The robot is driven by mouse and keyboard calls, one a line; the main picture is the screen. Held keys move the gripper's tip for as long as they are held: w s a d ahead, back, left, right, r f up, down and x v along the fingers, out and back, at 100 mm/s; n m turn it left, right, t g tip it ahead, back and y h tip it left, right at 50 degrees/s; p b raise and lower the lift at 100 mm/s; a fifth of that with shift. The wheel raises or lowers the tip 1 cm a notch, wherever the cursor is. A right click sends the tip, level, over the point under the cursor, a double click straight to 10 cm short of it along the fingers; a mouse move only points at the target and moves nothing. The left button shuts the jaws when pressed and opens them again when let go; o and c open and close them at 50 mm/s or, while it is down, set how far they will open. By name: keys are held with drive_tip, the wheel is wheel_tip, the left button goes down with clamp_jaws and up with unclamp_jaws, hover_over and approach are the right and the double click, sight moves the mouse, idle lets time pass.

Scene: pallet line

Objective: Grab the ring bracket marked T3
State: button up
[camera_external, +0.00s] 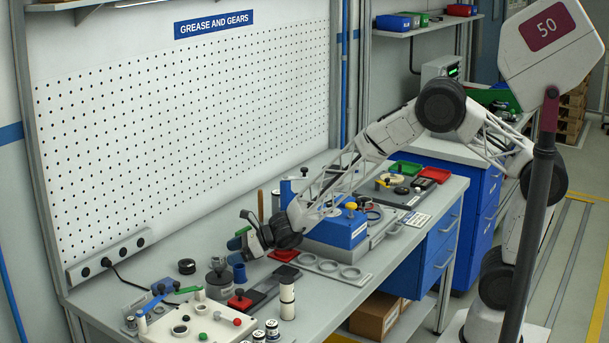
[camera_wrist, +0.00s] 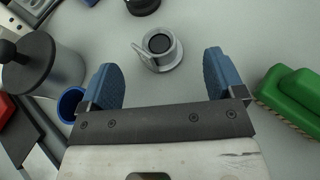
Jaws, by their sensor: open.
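In the wrist view, a small grey ring-shaped part (camera_wrist: 160,46) with a dark centre, a flat base and a side tab stands on the bench. It lies ahead of my gripper (camera_wrist: 168,82), roughly centred between the two blue fingertips and apart from them. I cannot read any T3 mark on it. My gripper is open, with nothing between its fingers. In the external view, my gripper (camera_external: 239,238) hangs low over the bench near the pegboard side.
In the wrist view, a grey pot (camera_wrist: 62,70) with a black knob and a blue cup (camera_wrist: 69,104) stand left. A green-handled brush (camera_wrist: 293,100) lies right, and a black round part (camera_wrist: 143,5) is ahead. A grey plate with rings (camera_external: 325,267) lies farther right on the bench.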

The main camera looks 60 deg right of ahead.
sight(217, 259)
drive_tip(key=shift+x, duration=2.55)
drive_tip(key=shift+f, duration=0.1)
drive_tip(key=c, duration=1.1)
drive_tip(key=shift+o, duration=0.2)
drive_tip(key=shift+r, duration=1.7)
drive_tip(key=shift+s+d+r, duration=0.15)
drive_tip(key=shift+s, duration=0.2)
drive_tip(key=s+d, duration=0.1)
drive_tip(key=s, duration=0.3)
drive_tip(key=s+d+r, duration=0.1)
drive_tip(key=s+d, duration=0.1)
drive_tip(key=s, duration=0.3)
drive_tip(key=s+d, duration=0.2)
drive_tip(key=s, duration=0.3)
drive_tip(key=shift+s+d+r, duration=0.1)
drive_tip(key=shift+s+r, duration=0.1)
